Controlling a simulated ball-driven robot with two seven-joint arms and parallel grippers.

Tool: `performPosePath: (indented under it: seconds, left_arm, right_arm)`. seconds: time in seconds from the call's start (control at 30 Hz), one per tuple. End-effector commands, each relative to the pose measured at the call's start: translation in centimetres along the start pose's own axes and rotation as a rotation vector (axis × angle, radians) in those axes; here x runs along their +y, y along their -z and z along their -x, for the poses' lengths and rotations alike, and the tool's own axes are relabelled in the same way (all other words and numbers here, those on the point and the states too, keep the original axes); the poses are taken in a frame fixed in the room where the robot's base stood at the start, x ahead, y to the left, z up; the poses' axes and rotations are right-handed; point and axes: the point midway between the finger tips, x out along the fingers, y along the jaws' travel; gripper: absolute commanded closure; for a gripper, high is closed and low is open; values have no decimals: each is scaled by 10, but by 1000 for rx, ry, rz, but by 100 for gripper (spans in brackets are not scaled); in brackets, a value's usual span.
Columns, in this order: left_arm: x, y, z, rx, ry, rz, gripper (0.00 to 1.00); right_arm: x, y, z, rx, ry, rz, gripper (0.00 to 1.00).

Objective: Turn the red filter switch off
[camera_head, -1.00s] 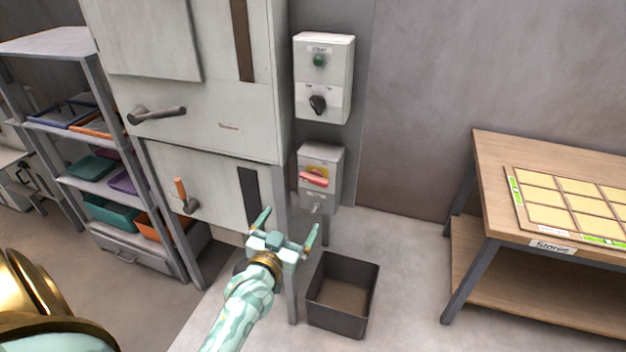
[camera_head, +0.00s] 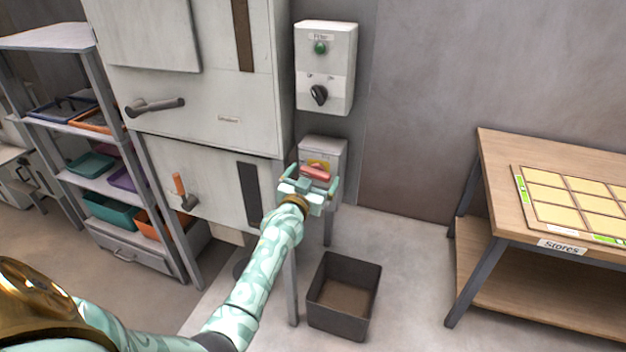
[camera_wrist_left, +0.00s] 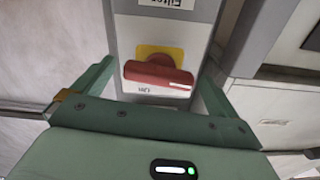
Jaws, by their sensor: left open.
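The red filter switch (camera_head: 315,172) is a red bar handle on a yellow plate, on the front of a small grey box (camera_head: 336,149) below the upper control box. In the left wrist view the red handle (camera_wrist_left: 158,77) lies nearly level across its yellow plate, with small lettering below it. My left gripper (camera_head: 308,180) is open in front of the switch and hides the box's lower part. In the left wrist view its two fingers (camera_wrist_left: 153,85) stand to either side of the handle, with a gap on each side. Contact is not visible. My right gripper is out of view.
The upper control box (camera_head: 325,68) has a green button and a black knob. A grey cabinet (camera_head: 205,125) with handles stands to the left. A dark open bin (camera_head: 344,323) is on the floor below. A wooden table (camera_head: 490,160) stands at the right.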

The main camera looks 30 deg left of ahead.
Motion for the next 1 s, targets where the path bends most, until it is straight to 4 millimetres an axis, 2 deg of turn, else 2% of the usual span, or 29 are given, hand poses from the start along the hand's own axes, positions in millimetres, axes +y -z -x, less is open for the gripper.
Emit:
performPosePath:
  seconds: [0.13,0.3,0.43,0.63,0.9,0.93,1.0]
  left_arm:
    - [0,0,0,0,0,0,2]
    - [0,0,0,0,0,-1,47]
    - [0,1,1,0,0,8,47]
    - [0,4,0,1,-1,135,47]
    - [0,0,0,1,0,153,46]
    - [0,0,0,1,0,153,18]
    - [0,0,0,1,0,152,2]
  right_arm:
    - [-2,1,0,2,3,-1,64]
    - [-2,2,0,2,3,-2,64]
    - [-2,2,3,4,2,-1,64]
    - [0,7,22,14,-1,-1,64]
    - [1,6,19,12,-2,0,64]
    - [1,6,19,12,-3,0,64]
    - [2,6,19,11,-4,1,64]
